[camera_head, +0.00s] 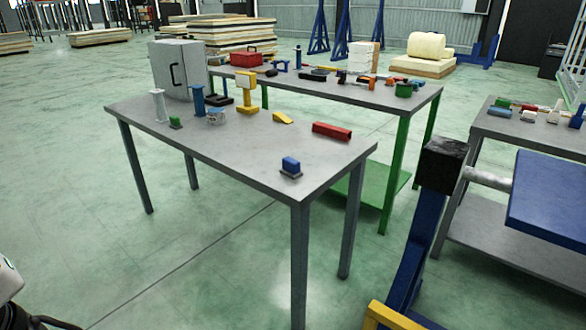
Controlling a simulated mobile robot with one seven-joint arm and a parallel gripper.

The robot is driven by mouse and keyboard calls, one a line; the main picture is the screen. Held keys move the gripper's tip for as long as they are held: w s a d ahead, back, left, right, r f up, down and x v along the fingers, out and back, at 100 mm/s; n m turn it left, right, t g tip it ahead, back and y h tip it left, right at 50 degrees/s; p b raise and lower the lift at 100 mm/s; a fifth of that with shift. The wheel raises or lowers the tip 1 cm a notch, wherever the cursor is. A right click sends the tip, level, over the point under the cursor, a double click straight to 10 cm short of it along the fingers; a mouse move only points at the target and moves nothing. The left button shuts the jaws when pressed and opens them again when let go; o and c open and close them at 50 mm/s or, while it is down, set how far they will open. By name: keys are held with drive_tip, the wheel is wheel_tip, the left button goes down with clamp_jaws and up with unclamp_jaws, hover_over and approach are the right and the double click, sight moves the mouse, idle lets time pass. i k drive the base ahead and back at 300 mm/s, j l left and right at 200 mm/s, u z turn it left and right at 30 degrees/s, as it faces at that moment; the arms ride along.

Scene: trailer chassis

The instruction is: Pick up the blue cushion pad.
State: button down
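A small blue block (290,164) sits on a dark grey base near the front right corner of the near grey table (230,150). It looks like a small pad, but I cannot tell for sure that it is the cushion pad. A large flat blue panel (550,195) shows at the right edge, in front of the right table. My gripper is not in view; only a white part of what looks like my own arm shows at the lower left.
The near table also holds a red beam (332,131), a yellow wedge (282,118), a yellow stand (246,92), a small green block (175,122) and a grey cabinet (179,68). A blue post with a black top (441,165) stands at right. Floor at left is clear.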

sight(291, 167)
drive_tip(key=z, duration=1.8)
drive_tip(key=u, duration=1.8)
drive_tip(key=i+j+z, duration=0.1)
drive_tip(key=z, duration=0.3)
drive_tip(key=i+j+z, duration=0.1)
drive_tip(key=z, duration=0.3)
drive_tip(key=i+j+z, duration=0.2)
drive_tip(key=j, duration=0.35)
drive_tip(key=j+z, duration=0.15)
drive_tip(key=j, duration=0.35)
